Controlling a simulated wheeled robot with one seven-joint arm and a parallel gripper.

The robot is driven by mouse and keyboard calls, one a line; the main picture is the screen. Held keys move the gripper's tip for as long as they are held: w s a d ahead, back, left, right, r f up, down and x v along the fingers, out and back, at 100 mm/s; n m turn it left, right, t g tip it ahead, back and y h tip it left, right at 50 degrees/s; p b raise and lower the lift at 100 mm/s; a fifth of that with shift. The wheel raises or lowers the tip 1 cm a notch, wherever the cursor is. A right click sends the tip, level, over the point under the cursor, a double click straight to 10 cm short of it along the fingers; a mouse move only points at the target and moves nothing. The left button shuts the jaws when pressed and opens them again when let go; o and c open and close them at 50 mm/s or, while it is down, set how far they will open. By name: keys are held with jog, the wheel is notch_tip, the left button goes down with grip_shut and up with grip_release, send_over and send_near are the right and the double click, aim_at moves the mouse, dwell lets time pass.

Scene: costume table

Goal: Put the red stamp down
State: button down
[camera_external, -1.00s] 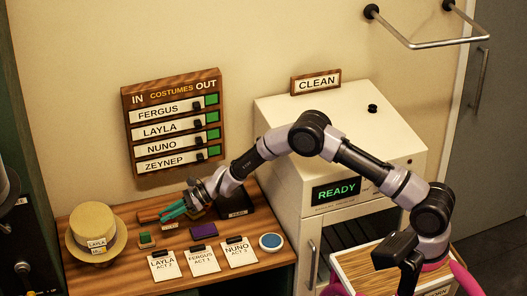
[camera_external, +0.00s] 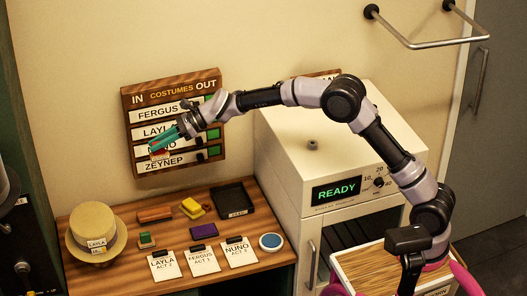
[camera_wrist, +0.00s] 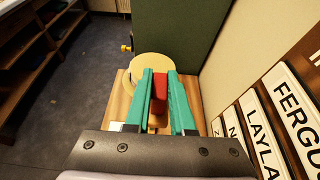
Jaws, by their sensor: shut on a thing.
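My gripper (camera_external: 160,143) is shut on the red stamp (camera_wrist: 160,86), which shows between the two teal fingers in the wrist view. In the external view a bit of red (camera_external: 159,154) shows by the fingertips. The gripper is held well above the table (camera_external: 115,276), in front of the lower rows of the costume board (camera_external: 132,100). The stamp's underside is hidden.
On the table are a straw hat (camera_external: 97,226), a brown-orange block (camera_external: 155,214), a yellow item (camera_external: 193,208), a black tray (camera_external: 236,195), small green and purple pads, several clipboards and a blue disc (camera_external: 271,241). A white machine (camera_external: 285,130) stands right.

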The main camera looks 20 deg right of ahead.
notch_tip(320, 180, up, 19)
jog(key=w+d+m+t, duration=0.1)
jog(key=w+d, duration=0.3)
jog(key=d, duration=0.5)
jog(key=w+d, duration=0.5)
jog(key=d, duration=0.4)
jog(key=w+d+r+m+t, duration=0.1)
jog(key=d, duration=2.2)
jog(key=s+d+m+t, duration=0.1)
jog(key=s+d, duration=0.5)
jog(key=d, duration=0.3)
jog(key=s+d+f+m+t+h, duration=0.1)
jog(key=s+d, duration=0.5)
jog(key=d, duration=0.3)
jog(key=s+d+m+t, duration=0.1)
jog(key=s+d, duration=0.4)
jog(key=d, duration=0.3)
jog(key=shift+n, duration=0.3)
jog(key=f, duration=2.1)
jog(key=shift+s+d+f, duration=0.1)
jog(key=shift+s+d, duration=0.1)
jog(key=shift+s, duration=0.05)
jog(key=shift+f, duration=0.1)
jog(key=c, duration=0.8)
grip_release()
jog(key=shift+o, duration=0.2)
